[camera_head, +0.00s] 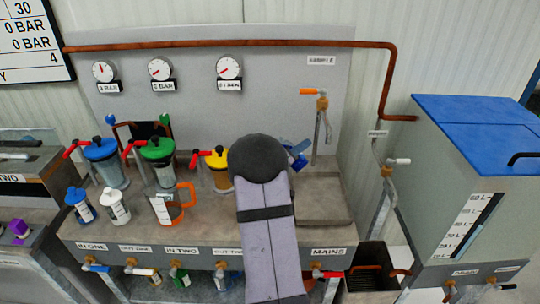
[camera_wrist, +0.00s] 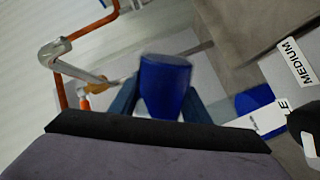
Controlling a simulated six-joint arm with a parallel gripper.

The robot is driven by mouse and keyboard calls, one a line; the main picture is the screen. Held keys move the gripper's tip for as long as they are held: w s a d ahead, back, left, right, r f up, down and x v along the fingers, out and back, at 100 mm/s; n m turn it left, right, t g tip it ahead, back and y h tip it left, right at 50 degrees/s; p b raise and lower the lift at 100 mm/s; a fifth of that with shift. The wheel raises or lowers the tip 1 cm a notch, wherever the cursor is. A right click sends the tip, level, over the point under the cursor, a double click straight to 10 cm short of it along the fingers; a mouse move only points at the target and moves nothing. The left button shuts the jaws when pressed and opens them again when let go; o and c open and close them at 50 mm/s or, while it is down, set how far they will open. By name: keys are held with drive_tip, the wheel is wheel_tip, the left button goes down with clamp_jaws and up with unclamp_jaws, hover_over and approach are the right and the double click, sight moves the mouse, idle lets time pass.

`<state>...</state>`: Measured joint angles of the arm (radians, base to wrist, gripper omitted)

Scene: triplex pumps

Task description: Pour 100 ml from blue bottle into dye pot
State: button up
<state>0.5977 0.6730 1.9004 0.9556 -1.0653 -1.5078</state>
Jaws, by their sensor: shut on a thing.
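My gripper (camera_wrist: 160,95) is shut on a blue object (camera_wrist: 163,82) with a rounded end, held between dark blue fingers. Only its end and a white edge below show, so I cannot tell whether it is a bottle. In the head view my arm mostly hides the gripper (camera_head: 294,152). A small blue bottle (camera_head: 80,206) with a white label stands upright at the bench's left, apart from my gripper. Lidded pots with blue (camera_head: 105,162), green (camera_head: 158,162) and yellow (camera_head: 217,170) tops stand behind it. No readable label shows which is the dye pot.
A white bottle (camera_head: 115,207) and a jug with an orange handle (camera_head: 165,207) stand near the bench front. A sample tap (camera_head: 320,100) and copper pipe (camera_head: 390,75) rise at the right. A blue-lidded tank (camera_head: 450,190) stands further right. The bench's right end has bare room.

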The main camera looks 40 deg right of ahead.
drive_tip(key=shift+f, duration=0.35)
drive_tip(key=shift+s+f+n+g, duration=0.15)
drive_tip(key=shift+n+g, duration=0.15)
drive_tip(key=shift+n, duration=0.7)
idle(1.1)
drive_tip(key=shift+w+r+n+p, duration=0.5)
drive_tip(key=shift+n+p, duration=0.2)
drive_tip(key=shift+p, duration=1.75)
drive_tip(key=shift+r+n+g+p, duration=0.45)
drive_tip(key=shift+n+p, duration=0.35)
drive_tip(key=shift+p, duration=1.15)
idle(0.3)
drive_tip(key=f+m+b, duration=0.1)
drive_tip(key=m+b, duration=0.1)
drive_tip(key=b, duration=0.3)
drive_tip(key=shift+s+f+t, duration=0.1)
drive_tip(key=shift+s+t, duration=0.05)
drive_tip(key=shift+t, duration=0.2)
drive_tip(key=shift+s+f+b, duration=0.1)
drive_tip(key=shift+f+b, duration=0.15)
drive_tip(key=shift+b, duration=0.45)
